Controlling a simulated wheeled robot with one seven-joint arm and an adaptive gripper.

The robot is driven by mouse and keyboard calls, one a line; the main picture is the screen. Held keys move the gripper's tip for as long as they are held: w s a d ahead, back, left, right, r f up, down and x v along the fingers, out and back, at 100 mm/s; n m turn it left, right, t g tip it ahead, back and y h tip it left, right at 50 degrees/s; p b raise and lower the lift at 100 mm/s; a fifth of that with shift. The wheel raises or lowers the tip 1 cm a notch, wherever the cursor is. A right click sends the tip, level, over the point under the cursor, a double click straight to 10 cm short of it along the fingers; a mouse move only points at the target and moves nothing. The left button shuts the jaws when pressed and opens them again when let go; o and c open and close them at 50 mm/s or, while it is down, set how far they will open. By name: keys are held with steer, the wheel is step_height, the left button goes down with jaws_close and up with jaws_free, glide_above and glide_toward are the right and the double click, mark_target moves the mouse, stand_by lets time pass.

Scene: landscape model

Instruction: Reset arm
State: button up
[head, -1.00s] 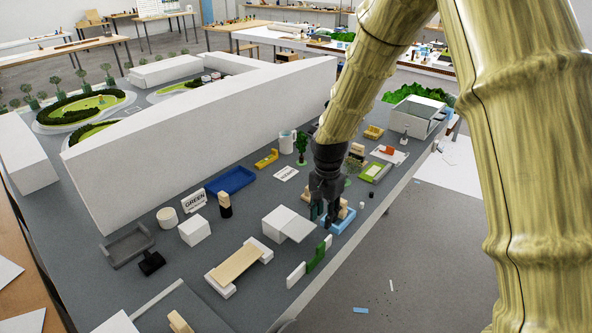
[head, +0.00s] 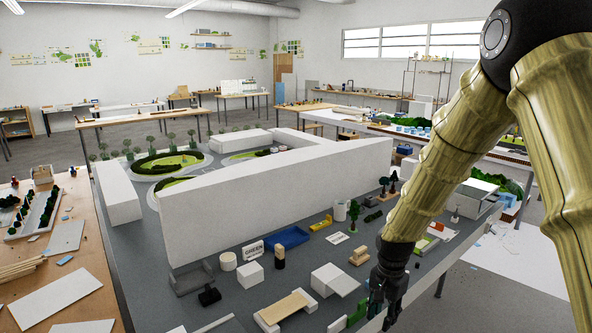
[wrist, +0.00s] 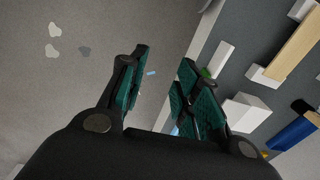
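My gripper (head: 384,308) hangs near the front edge of the grey model table, in front of the small wooden blocks (head: 360,256). In the wrist view its green-padded fingers (wrist: 160,95) stand apart with bare floor showing between them. It is open and nothing is in it. My arm comes down from the upper right of the head view.
The grey table (head: 225,295) carries long white building blocks (head: 275,195), a blue tray (head: 287,237), a white cube (head: 250,274), a wooden-topped bench (head: 285,308) and green pieces (head: 357,312). Open floor (wrist: 60,90) lies beyond the table edge.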

steer(key=s+a+f+n, duration=0.1)
steer(key=s+f+n, duration=0.1)
steer(key=s+f, duration=0.6)
steer(key=s+f+n, duration=0.2)
steer(key=s+f, duration=0.2)
steer(key=f, duration=0.8)
steer(key=s+f+n, duration=0.3)
steer(key=s+f, duration=0.2)
steer(key=s, duration=0.7)
steer(key=s+d+f+n, duration=0.1)
steer(key=s+f, duration=0.5)
steer(key=s, duration=0.7)
steer(key=shift+s+n+b, duration=0.15)
steer(key=shift+n+b, duration=0.25)
steer(key=shift+n, duration=0.5)
steer(key=shift+d+f, duration=0.1)
